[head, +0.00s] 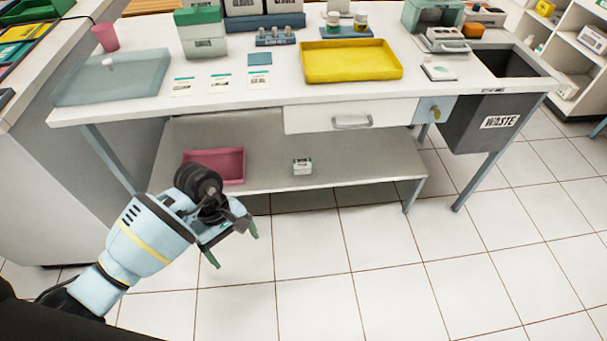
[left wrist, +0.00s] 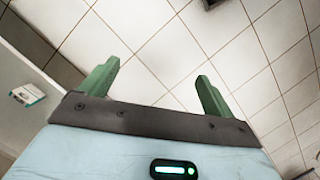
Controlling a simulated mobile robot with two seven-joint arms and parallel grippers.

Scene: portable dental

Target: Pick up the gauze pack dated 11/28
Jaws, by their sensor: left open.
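Three flat white packs with teal edges lie in a row on the white table top: a left pack (head: 181,86), a middle pack (head: 220,82) and a right pack (head: 258,78). Their printed dates are too small to read, so I cannot tell which one is dated 11/28. My left gripper (head: 233,249) is open and empty, out in front of the table and lower than its top. Its two green fingers stand apart in the left wrist view (left wrist: 157,85), with floor tiles beyond them. My right gripper is not in view.
A blue-grey tray (head: 112,92) is left of the packs and a yellow tray (head: 350,77) right of them. A small blue square (head: 259,58) lies behind. A drawer (head: 350,117) and waste bin (head: 490,122) are at the front. The lower shelf holds a pink tray (head: 238,180) and small box (head: 302,167).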

